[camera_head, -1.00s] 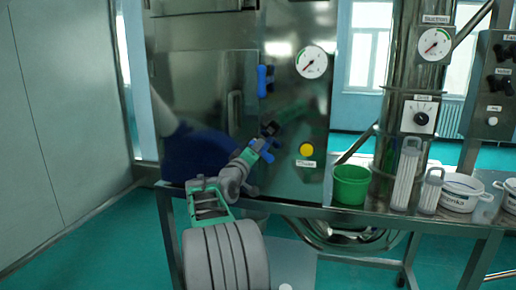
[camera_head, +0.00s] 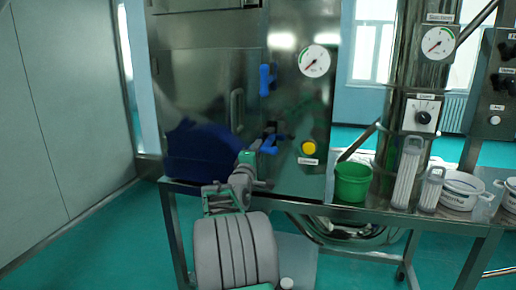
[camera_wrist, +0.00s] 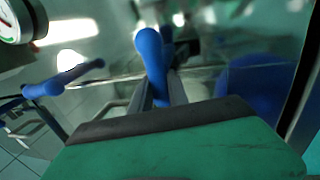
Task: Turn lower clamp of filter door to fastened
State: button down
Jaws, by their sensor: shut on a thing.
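The lower clamp of the filter door is a blue handle (camera_head: 268,148) low on the right edge of the steel door (camera_head: 205,95). My gripper (camera_head: 270,138) is at this clamp, shut on its handle. In the wrist view the blue knob-ended handle (camera_wrist: 149,50) rises between my two grey fingers (camera_wrist: 160,90). Part of the handle and its pivot are hidden by my gripper. The upper clamp (camera_head: 265,80) is a blue handle standing upright above; in the wrist view a blue handle (camera_wrist: 45,88) also shows at the left.
A pressure gauge (camera_head: 314,61) and a yellow button (camera_head: 309,148) are on the panel right of the door. A green bucket (camera_head: 352,182), clear containers (camera_head: 407,180) and white tubs (camera_head: 462,188) stand on the bench to the right. A wall is at the left.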

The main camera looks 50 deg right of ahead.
dwell(0.4)
jog(key=c, duration=1.3)
grip_release()
jog(key=b+v, duration=0.1)
jog(key=v, duration=0.6)
jog(key=shift+s+a+f+b, duration=0.15)
jog(key=shift+a+b, duration=0.2)
